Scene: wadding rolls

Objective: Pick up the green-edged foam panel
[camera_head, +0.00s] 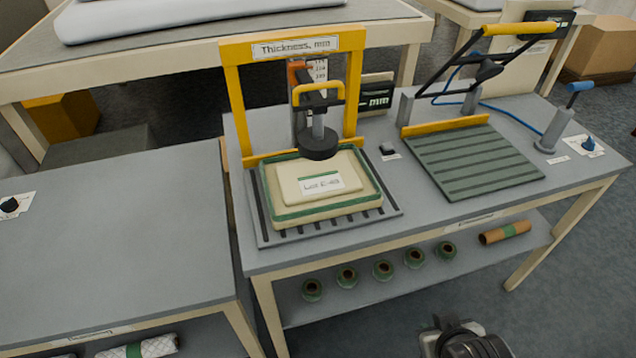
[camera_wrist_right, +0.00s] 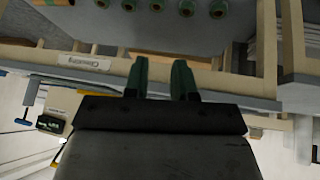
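The green-edged foam panel (camera_head: 345,202) is cream with green bands around its edge and a white label on top. In the head view it lies flat on the slotted grey plate (camera_head: 277,234) of the thickness gauge, under the yellow frame. The gauge's round dark foot (camera_head: 318,142) is above the panel's back part; I cannot tell whether it touches. My right gripper (camera_wrist_right: 161,68) shows in its wrist view with two green fingers apart and nothing between them. In the head view, a dark part of my right arm shows at the bottom edge. My left gripper is not in view.
The yellow gauge frame (camera_head: 234,100) rises behind and beside the panel. A ribbed green plate (camera_head: 470,165) with a yellow-handled lever is to the right. Several green rolls (camera_head: 383,270) sit on the lower shelf. The left table (camera_head: 110,230) is mostly clear.

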